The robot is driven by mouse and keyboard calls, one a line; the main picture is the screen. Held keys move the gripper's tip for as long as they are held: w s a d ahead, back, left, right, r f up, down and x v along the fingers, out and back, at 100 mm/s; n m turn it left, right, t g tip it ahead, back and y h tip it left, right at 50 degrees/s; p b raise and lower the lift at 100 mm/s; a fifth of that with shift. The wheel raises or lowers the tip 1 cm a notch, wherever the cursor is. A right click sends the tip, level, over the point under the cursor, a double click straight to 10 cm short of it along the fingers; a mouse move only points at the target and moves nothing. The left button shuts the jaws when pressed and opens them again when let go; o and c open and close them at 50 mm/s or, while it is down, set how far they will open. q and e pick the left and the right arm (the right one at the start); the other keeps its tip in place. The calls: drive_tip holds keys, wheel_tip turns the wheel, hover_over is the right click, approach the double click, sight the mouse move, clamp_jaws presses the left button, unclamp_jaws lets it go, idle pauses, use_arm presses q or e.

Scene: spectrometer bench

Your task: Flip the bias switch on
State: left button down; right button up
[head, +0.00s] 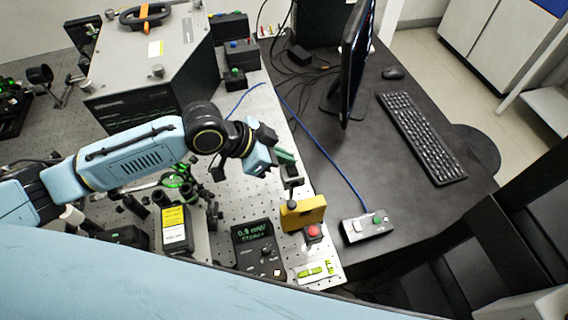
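A small light-grey control box (367,226) lies on the dark desk, right of the perforated plate. A blue cable runs to it, and a pale switch or key, a green button and a red button show on its top. I cannot tell for sure which control is the bias switch, or its position. My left gripper (290,184) hangs over the right edge of the plate, above and behind a yellow block (303,212), left of and apart from the control box. Its fingers are small and partly hidden, so their opening is unclear. My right gripper is not in view.
A power meter (257,247) and a level (313,271) are near the plate's front edge. A monitor (354,60), keyboard (421,137) and mouse (392,73) occupy the desk. The desk around the control box is mostly clear.

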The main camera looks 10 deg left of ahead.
use_arm(q)
drive_tip(key=r+p+v, duration=0.1)
drive_tip(key=v, duration=0.5)
drive_tip(key=w+d+r+p+v, duration=0.1)
drive_tip(key=p+v, duration=0.1)
drive_tip(key=v, duration=0.5)
drive_tip(key=shift+r, duration=0.15)
drive_tip(key=shift+d, duration=0.1)
